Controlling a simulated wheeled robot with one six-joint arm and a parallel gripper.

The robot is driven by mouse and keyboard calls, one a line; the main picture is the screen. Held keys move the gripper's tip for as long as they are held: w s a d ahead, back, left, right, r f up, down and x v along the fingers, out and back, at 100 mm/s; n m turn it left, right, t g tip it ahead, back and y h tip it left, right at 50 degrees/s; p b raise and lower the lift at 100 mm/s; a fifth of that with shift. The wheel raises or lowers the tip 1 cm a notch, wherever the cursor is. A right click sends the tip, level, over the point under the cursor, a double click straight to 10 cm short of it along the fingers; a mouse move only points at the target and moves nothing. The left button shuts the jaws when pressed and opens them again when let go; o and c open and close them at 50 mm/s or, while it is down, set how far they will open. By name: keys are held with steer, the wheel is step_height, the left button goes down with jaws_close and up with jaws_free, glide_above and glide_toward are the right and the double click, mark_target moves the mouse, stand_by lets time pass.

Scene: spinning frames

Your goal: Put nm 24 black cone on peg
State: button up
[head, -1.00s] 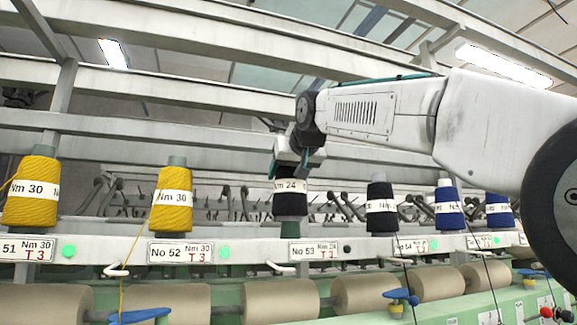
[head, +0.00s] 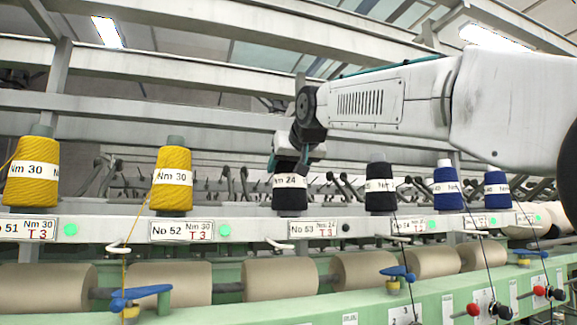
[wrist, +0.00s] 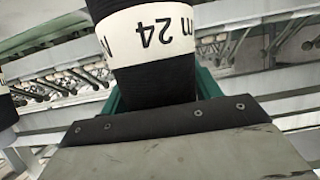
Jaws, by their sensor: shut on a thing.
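The black cone (head: 291,198) with a white "Nm 24" band stands upright at the No 53 position (head: 316,229). Its foot is at about the level of the neighbouring cones' feet, close to the rail. The peg under it is hidden, so I cannot tell how fully it is seated. My gripper (head: 293,164) is shut on the top of the cone from above. In the wrist view the black cone (wrist: 155,80) fills the middle, its band upside down, between the green fingers of my gripper (wrist: 160,100).
Yellow Nm 30 cones (head: 173,190) stand to the left. Another black cone (head: 380,190) and blue cones (head: 447,190) stand to the right. The pale rail (head: 255,230) runs below them, with beige rolls (head: 280,280) under it. Grey beams cross above.

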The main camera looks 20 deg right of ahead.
steer(key=o, duration=1.4)
steer(key=shift+c, duration=0.2)
steer(key=shift+w+f, duration=0.1)
steer(key=v, duration=0.8)
steer(key=shift+w, duration=0.1)
